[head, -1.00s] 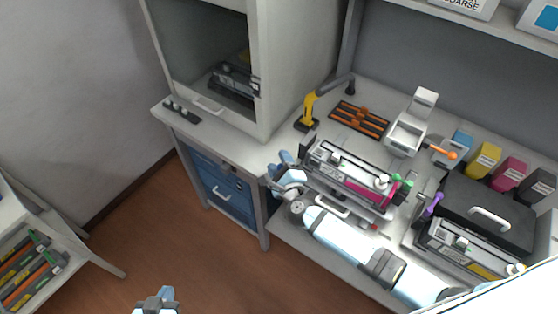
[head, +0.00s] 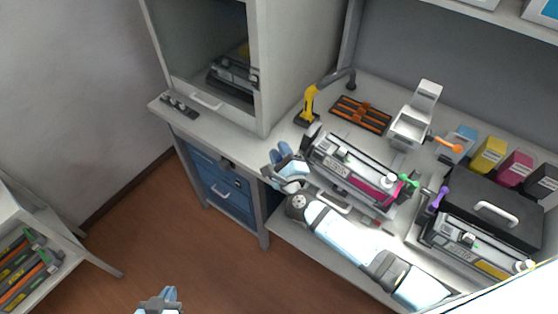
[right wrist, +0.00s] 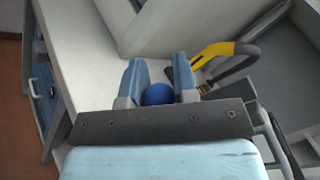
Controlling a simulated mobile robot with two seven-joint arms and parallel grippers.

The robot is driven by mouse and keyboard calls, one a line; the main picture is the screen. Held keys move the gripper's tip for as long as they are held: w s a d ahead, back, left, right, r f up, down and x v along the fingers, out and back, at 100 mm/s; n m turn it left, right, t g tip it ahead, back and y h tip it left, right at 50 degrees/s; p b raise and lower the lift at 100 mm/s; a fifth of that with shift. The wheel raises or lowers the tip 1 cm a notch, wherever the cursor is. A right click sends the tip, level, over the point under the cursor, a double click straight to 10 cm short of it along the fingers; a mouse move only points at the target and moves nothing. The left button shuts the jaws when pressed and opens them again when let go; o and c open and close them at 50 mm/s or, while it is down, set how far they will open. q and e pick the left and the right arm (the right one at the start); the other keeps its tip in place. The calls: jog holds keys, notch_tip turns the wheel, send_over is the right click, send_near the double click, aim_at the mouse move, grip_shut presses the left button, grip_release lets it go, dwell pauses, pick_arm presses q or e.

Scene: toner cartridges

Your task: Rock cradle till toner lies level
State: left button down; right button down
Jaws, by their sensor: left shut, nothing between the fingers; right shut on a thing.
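The cradle with a magenta-marked toner cartridge (head: 350,165) in it stands on the bench in the head view. I cannot tell how the toner inside lies. My right gripper (head: 281,158) is at the cradle's left end. In the right wrist view its blue fingers (right wrist: 158,82) are shut on a blue ball knob (right wrist: 158,95), seen between them. The knob's link to the cradle is hidden. My left gripper (head: 160,296) is shut and empty, low over the floor, away from the bench.
A second cartridge, yellow-marked (head: 470,248), lies in front of a black case (head: 490,205) at the right. A yellow-handled hose tool (head: 309,104), orange rack (head: 360,114) and white hinged box (head: 412,120) stand behind the cradle. An open cabinet (head: 257,65) rises at the left.

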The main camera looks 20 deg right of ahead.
pick_arm(q)
jog(key=shift+d+f, duration=0.1)
jog(key=shift+f, duration=0.45)
pick_arm(e)
jog(key=shift+s+d+r, duration=0.1)
jog(key=shift+r, duration=0.35)
pick_arm(q)
jog(key=shift+w, duration=0.1)
pick_arm(e)
jog(key=c, duration=0.9)
grip_release()
